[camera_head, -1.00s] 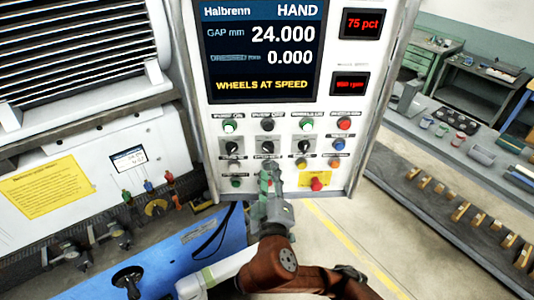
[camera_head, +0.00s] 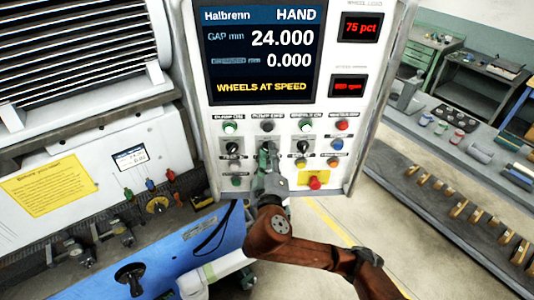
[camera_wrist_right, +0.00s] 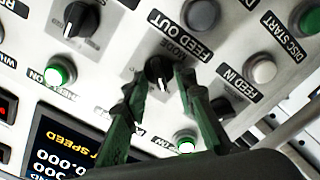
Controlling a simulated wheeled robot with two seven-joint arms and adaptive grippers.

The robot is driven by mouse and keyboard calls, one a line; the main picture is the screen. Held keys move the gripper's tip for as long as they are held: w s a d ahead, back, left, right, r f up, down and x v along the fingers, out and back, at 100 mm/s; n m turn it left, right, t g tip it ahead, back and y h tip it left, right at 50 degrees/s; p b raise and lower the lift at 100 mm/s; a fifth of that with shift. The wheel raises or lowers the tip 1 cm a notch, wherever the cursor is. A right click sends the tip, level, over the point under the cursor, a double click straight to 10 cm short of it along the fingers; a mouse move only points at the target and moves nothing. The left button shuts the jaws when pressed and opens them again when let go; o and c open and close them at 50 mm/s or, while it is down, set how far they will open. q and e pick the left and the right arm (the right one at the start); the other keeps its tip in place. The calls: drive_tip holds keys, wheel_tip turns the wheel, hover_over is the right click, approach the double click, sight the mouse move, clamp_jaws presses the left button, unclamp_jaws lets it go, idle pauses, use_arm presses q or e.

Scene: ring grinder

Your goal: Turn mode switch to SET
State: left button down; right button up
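The mode switch (camera_wrist_right: 158,72) is a black rotary knob on the white control panel (camera_head: 205,110), with a MODE label beside it in the right wrist view. Its white pointer mark points toward the screen side in that view. My right gripper (camera_wrist_right: 160,74) has its two green fingers on either side of the knob, with a gap between them. Whether the fingertips touch the knob I cannot tell. In the head view my right gripper (camera_head: 268,150) is at the middle of the switch row and hides the knob. My left gripper is not in view.
The display (camera_head: 262,55) reads HAND and WHEELS AT SPEED. Close by are a lit green button (camera_wrist_right: 61,71), a grey FEED IN button (camera_wrist_right: 262,70) and another black knob (camera_wrist_right: 82,18). A red button (camera_head: 316,181) on a yellow plate sits low on the panel.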

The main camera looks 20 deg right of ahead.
clamp_jaws()
drive_tip(key=shift+f+m, duration=0.1)
drive_tip(key=shift+m, duration=0.2)
drive_tip(key=shift+m+b, duration=0.6)
drive_tip(key=shift+b, duration=0.05)
drive_tip(key=shift+m+b, duration=0.7)
drive_tip(key=shift+m, duration=0.5)
drive_tip(key=shift+s+d+m+b, duration=0.15)
drive_tip(key=shift+m+b, duration=0.8)
drive_tip(key=shift+m, duration=1.75)
drive_tip(key=shift+r, duration=0.2)
